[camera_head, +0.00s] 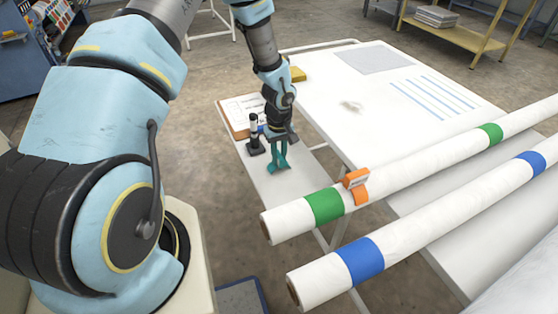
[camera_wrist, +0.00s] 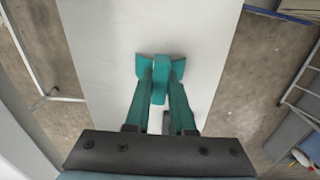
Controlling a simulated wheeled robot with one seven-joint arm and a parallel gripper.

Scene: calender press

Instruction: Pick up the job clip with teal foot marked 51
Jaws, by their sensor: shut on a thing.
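My gripper (camera_head: 279,160) is over the narrow white side shelf (camera_head: 290,185), pointing down. In the wrist view its two teal fingers (camera_wrist: 162,85) are closed in around a teal piece (camera_wrist: 160,72), which I take to be the job clip's foot. A small pale patch shows lower between the fingers. The number 51 cannot be read in either view. In the head view the clip and the teal fingers blend together, so I cannot tell whether the clip touches the shelf.
A black stand with a white top (camera_head: 254,135) is close left of my gripper, by a clipboard (camera_head: 238,112). An orange clip (camera_head: 356,185) sits on the green-banded roll (camera_head: 290,222). A blue-banded roll (camera_head: 322,284) lies in front. The white table (camera_head: 375,110) is mostly clear.

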